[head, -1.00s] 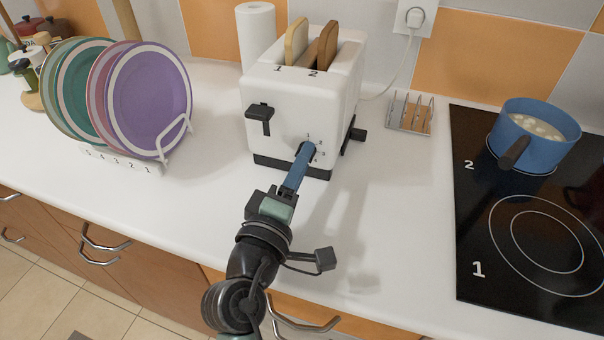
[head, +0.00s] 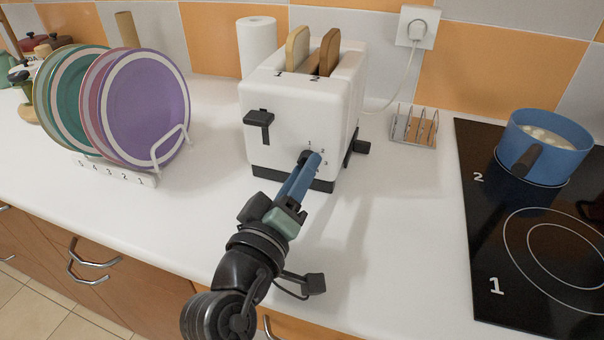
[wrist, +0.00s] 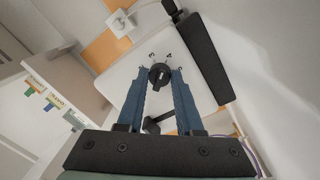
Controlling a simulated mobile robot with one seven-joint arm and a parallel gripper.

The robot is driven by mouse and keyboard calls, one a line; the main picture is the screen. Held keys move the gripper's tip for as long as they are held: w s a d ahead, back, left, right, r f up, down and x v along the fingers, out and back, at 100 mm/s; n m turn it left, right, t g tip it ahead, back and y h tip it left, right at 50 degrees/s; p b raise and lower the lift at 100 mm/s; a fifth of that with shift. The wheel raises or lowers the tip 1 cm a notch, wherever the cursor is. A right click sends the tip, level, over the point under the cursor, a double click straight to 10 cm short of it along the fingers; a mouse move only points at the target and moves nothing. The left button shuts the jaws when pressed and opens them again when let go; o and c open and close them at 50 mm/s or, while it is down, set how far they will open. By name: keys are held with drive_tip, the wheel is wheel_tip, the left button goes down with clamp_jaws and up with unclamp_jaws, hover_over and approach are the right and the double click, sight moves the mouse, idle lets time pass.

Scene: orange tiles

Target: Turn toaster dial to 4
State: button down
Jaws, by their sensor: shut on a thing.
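The white toaster (head: 300,112) stands on the counter with a slice of bread in each of its two slots. Its black dial (wrist: 159,75) is low on the front face, with small printed numbers around it. In the head view the dial (head: 305,157) is partly hidden by my blue fingers. My gripper (head: 313,160) reaches in from the front. In the wrist view my gripper (wrist: 159,77) has one finger on each side of the dial and is shut on it. I cannot tell exactly which number the dial points to.
A black lever (head: 258,122) sticks out of the toaster's front, above and left of the dial. A plate rack (head: 172,145) with several plates stands at left. A small toast rack (head: 415,127) and a hob with a blue pot (head: 548,140) are at right. The counter before the toaster is clear.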

drive_tip(key=c, duration=0.6)
unclamp_jaws()
drive_tip(key=shift+o, duration=0.2)
drive_tip(key=v, duration=1.2)
drive_tip(key=shift+s+a+f+b, duration=0.1)
drive_tip(key=shift+s+b, duration=0.05)
drive_tip(key=shift+b, duration=0.15)
drive_tip(key=shift+s, duration=0.35)
